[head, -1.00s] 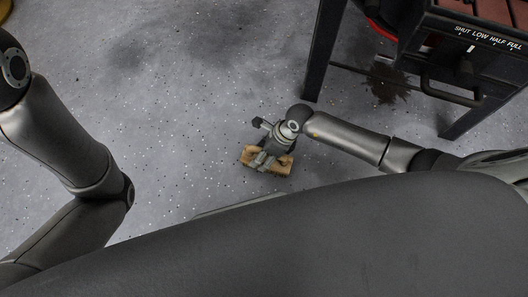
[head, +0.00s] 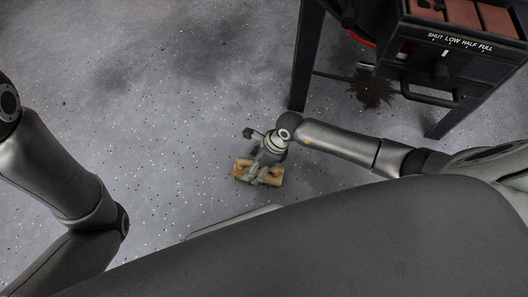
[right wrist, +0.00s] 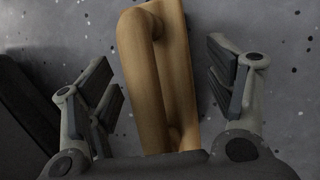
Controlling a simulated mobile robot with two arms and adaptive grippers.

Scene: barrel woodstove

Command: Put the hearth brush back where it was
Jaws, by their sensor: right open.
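A wooden piece with a raised rounded handle, which I take to be the hearth brush (head: 242,171), is low over or on the grey floor in the middle of the head view. My right gripper (head: 262,176) is over it, pointing down. In the right wrist view, the brush (right wrist: 178,70) stands lengthwise between the fingers of my open right gripper (right wrist: 172,85), with a gap on both sides. Its lower end is hidden by the gripper's body. No bristles show. My left arm is at the left edge, but its gripper is out of view.
A dark metal stove stand (head: 306,60) with a lever panel marked SHUT LOW HALF FULL (head: 460,42) is at the upper right. A dark stain (head: 371,90) lies on the floor under it. The floor (head: 150,90) left of the gripper is clear.

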